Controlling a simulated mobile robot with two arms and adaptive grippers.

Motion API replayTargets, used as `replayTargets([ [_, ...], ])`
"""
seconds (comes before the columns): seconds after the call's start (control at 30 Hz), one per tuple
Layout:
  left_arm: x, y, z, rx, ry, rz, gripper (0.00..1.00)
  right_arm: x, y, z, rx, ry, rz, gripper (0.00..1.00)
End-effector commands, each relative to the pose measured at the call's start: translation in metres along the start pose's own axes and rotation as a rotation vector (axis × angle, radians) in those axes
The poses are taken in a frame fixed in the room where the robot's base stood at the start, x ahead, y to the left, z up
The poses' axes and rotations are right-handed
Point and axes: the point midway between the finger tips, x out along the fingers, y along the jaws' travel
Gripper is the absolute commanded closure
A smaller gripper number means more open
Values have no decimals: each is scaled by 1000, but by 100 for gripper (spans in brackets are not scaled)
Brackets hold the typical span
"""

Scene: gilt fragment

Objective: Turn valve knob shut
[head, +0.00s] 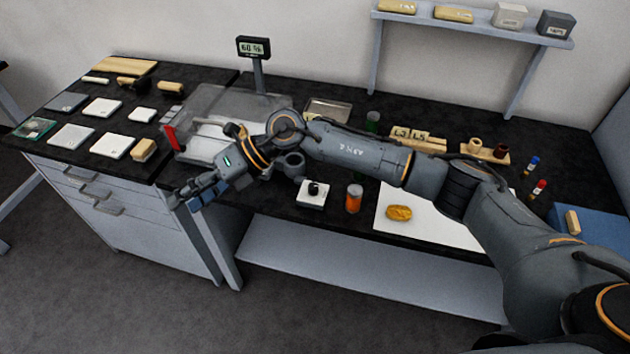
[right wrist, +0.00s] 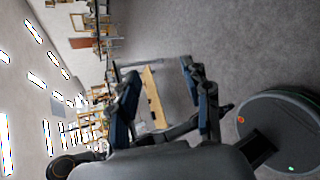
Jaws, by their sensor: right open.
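A red upright handle (head: 169,138) stands at the left side of a clear chamber (head: 215,105) on the bench. A small black knob (head: 313,188) sits on a white block near the bench's front edge. I cannot tell for certain which of these is the valve knob. My right gripper (head: 187,196) is in front of the bench edge, below and right of the red handle and apart from it. In the right wrist view its two fingers (right wrist: 163,92) are spread with nothing held between them. My forearm hides part of the chamber. My left gripper is not in view.
A display reading 60 % (head: 253,47) stands behind the chamber. White tiles (head: 103,107) lie on the left bench. An orange-brown bottle (head: 354,198) and a gold fragment (head: 399,213) on white paper are right of the white block. Drawer handles (head: 95,197) stick out below.

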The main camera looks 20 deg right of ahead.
Motion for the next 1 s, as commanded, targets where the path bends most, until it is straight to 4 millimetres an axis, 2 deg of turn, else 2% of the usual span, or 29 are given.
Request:
replayTargets([
  [0.03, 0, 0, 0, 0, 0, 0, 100, -23, -27, 3, -57, 82, -157, 51],
  [0.07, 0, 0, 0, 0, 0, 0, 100, -37, -44, 2, -79, 136, -251, 51],
  [0.1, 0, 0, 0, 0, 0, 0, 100, -61, -65, 2, -97, 199, -374, 51],
  [0.17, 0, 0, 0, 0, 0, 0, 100, -100, -92, 4, -106, 279, -546, 51],
  [0.2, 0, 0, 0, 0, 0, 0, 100, -127, -105, 7, -103, 320, -649, 51],
  [0.3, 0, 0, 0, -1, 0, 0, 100, -185, -124, 12, -74, 394, -851, 51],
  [0.4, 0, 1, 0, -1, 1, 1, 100, -220, -131, 14, -46, 431, -964, 51],
  [0.5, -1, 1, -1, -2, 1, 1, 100, -232, -135, 13, -33, 446, -1004, 51],
  [0.57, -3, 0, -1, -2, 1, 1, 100, -231, -138, 11, -31, 449, -1008, 51],
  [0.77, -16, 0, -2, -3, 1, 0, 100, -216, -164, -1, -30, 450, -1003, 51],
  [1.0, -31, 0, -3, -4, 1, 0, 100, -191, -206, -18, -31, 449, -1001, 51],
])
